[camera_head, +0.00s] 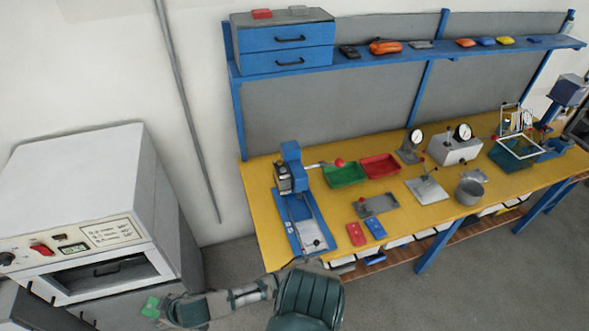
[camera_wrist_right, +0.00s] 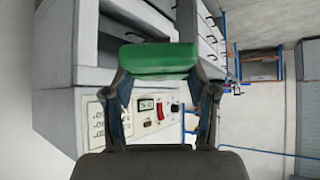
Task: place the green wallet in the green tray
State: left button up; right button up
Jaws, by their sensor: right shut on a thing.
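The green wallet (camera_head: 151,307) is at the lower left of the head view, at the end of my right arm. My right gripper (camera_head: 163,309) is shut on it, in front of the white oven-like machine and away from the bench. In the right wrist view the green wallet (camera_wrist_right: 158,60) spans the two fingertips of the right gripper (camera_wrist_right: 160,75). The green tray (camera_head: 345,182) lies on the yellow bench, left of the red tray, and looks empty. My left gripper is not in view.
A white machine (camera_head: 80,190) stands left. On the yellow bench (camera_head: 300,255) are a blue press (camera_head: 293,195), a red tray (camera_head: 380,166), red (camera_head: 356,234) and blue (camera_head: 375,228) flat items and gauges (camera_head: 462,132). Floor shows between machine and bench.

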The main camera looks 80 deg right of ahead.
aim_at(344, 175)
jog(key=k+l, duration=0.3)
jog(key=l, duration=0.25)
jog(key=k+l, duration=0.3)
jog(key=l, duration=0.2)
jog(key=k+l+u, duration=0.1)
jog(key=k+l, duration=0.15)
jog(key=l, duration=0.3)
jog(key=k+l, duration=0.3)
jog(key=l, duration=0.25)
jog(key=k+l, duration=0.35)
jog(key=l, duration=0.15)
jog(key=k+l+u, duration=0.1)
jog(key=k+l, duration=0.2)
jog(key=l, duration=0.2)
